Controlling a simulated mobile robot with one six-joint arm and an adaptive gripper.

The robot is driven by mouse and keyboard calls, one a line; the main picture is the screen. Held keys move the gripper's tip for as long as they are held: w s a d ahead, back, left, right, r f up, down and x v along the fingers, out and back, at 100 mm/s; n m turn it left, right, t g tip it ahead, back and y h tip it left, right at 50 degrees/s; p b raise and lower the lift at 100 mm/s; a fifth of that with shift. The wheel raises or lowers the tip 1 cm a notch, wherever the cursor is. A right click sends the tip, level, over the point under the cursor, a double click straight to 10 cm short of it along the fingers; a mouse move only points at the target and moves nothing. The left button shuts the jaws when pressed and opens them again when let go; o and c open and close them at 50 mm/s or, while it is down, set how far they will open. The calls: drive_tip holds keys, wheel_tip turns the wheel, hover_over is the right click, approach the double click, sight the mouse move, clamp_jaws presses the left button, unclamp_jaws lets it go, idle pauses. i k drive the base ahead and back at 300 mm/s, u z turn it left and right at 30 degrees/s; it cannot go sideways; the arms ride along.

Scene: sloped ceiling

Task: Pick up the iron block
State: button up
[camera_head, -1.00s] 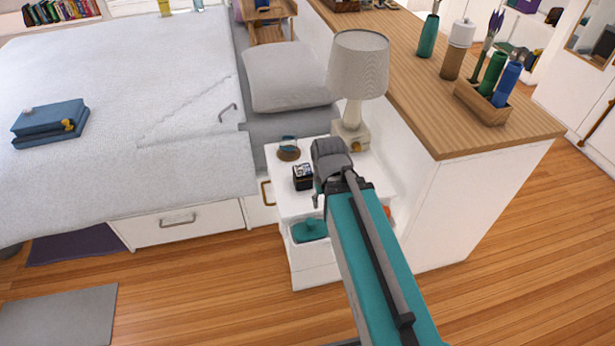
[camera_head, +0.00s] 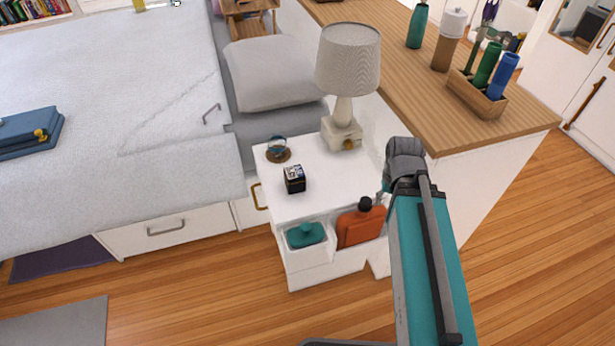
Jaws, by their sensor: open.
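A small dark block (camera_head: 294,181) with a black-and-white patterned top sits on the white nightstand (camera_head: 325,187), near its front left part. It is the only block-like thing I can make out there, and I take it for the iron block; its material is not clear. It stands free, with nothing touching it. My arm rises from the bottom right, and its grey joint is to the right of the nightstand, apart from the block. I cannot make out my gripper's fingers; they seem hidden behind or below the arm.
A lamp (camera_head: 347,75) stands at the nightstand's back. A small round brown-and-teal object (camera_head: 278,151) is behind the block. The bed (camera_head: 110,130) is left, a wood-topped cabinet (camera_head: 485,125) right.

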sight(295, 179)
drive_tip(key=z, duration=1.65)
drive_tip(key=k, duration=0.9)
drive_tip(key=u, duration=1.25)
